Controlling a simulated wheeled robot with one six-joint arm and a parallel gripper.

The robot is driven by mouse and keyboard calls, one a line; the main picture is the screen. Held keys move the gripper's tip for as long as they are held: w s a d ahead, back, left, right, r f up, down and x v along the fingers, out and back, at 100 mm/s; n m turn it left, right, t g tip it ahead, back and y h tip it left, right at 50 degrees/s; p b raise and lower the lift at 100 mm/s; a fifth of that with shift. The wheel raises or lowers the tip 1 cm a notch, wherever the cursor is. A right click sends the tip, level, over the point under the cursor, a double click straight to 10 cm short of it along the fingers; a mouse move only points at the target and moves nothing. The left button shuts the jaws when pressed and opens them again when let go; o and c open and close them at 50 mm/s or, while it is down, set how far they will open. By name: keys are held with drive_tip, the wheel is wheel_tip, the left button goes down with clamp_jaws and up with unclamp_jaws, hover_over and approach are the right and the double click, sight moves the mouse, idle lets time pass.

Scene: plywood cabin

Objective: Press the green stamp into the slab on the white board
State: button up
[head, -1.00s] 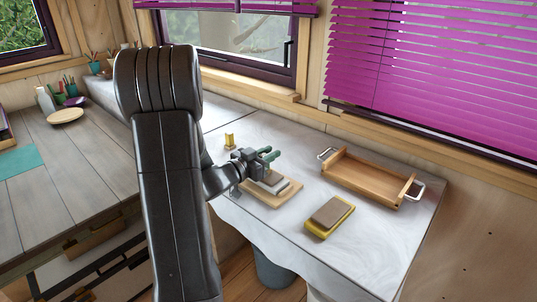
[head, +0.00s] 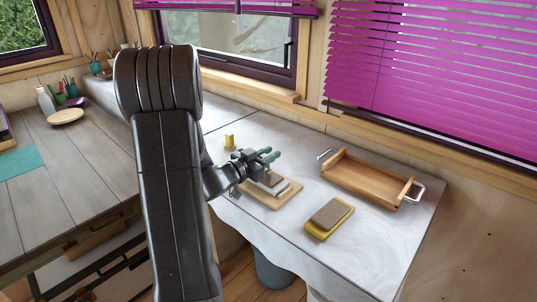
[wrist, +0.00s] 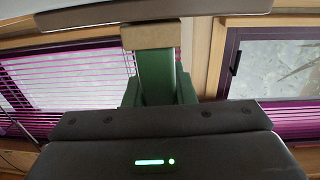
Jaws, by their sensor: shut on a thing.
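My gripper (head: 266,157) is at the end of my dark arm, low over a stack on the grey counter. The gripper covers most of the slab and stamp. I cannot tell whether stamp and slab touch.
A brown slab (head: 331,213) on a yellow board (head: 318,234) lies to the right. A wooden tray (head: 365,182) with metal handles stands behind it. A small yellow object (head: 229,141) stands behind the stack. The counter's front right is clear.

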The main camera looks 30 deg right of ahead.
wheel_tip(320, 180, up, 6)
drive_tip(key=p, duration=0.4)
drive_tip(key=shift+r+p, duration=0.25)
drive_tip(key=shift+p, duration=0.05)
idle(0.7)
